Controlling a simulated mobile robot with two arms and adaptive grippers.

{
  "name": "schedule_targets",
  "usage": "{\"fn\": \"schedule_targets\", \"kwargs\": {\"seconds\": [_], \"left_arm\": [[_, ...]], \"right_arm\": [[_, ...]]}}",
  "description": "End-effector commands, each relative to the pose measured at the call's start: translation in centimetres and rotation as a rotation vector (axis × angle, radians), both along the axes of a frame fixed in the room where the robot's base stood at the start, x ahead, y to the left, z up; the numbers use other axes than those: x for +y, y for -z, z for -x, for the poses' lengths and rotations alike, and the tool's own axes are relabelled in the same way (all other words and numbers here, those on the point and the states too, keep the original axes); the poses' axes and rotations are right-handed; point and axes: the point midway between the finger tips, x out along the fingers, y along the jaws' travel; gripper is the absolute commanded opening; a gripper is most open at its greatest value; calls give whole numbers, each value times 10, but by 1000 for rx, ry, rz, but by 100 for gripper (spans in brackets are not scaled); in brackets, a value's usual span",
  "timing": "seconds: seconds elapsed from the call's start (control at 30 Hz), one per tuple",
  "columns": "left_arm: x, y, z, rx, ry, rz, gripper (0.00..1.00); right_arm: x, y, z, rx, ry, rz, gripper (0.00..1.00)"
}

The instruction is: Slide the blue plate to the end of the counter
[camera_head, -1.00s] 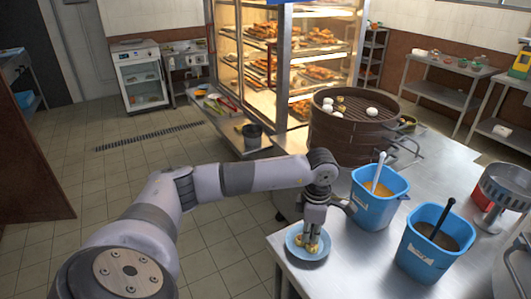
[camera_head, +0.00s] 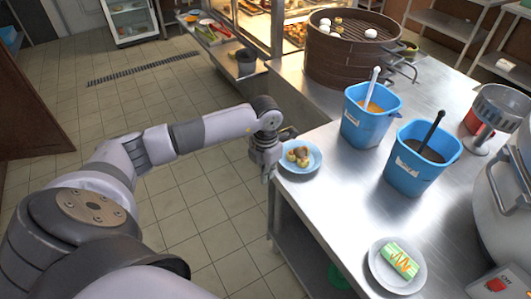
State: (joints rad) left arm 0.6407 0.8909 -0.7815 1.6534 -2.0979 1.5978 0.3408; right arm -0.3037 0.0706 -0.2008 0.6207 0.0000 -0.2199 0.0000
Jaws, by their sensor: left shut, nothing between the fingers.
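The blue plate (camera_head: 313,165) holds several small brown and yellow food pieces (camera_head: 298,155). It lies on the steel counter (camera_head: 330,210) at its left edge, near the corner. My left gripper (camera_head: 268,176) points down just left of the plate, at the counter's edge, with its fingers shut and empty. I cannot tell whether it touches the plate's rim. My right gripper is not in view.
Two blue buckets (camera_head: 363,127) (camera_head: 415,176) with ladles stand right of the plate. A large round steamer (camera_head: 345,65) stands behind. A white plate (camera_head: 378,275) with green food lies at the counter's front. Tiled floor is open to the left.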

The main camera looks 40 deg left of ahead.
Motion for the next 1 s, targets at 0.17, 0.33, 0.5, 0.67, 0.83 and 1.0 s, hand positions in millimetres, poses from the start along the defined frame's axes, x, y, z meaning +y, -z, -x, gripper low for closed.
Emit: {"fn": "schedule_targets", "kwargs": {"seconds": [0.17, 0.33, 0.5, 0.67, 0.83, 1.0], "left_arm": [[-5, 5, -21, -3, 0, 2, 0], [-7, 7, -34, 0, 0, 0, 0], [-7, 7, -39, 0, 0, -1, 0], [-7, 7, -39, 0, 1, -2, 0], [-8, 8, -40, -1, 1, -1, 0], [-9, 10, -50, -3, 1, 0, 0]], "right_arm": [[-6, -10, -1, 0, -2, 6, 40], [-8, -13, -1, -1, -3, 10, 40], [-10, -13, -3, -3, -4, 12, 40], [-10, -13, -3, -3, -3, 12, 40], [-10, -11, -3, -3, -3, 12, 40], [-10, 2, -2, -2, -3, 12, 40]]}}
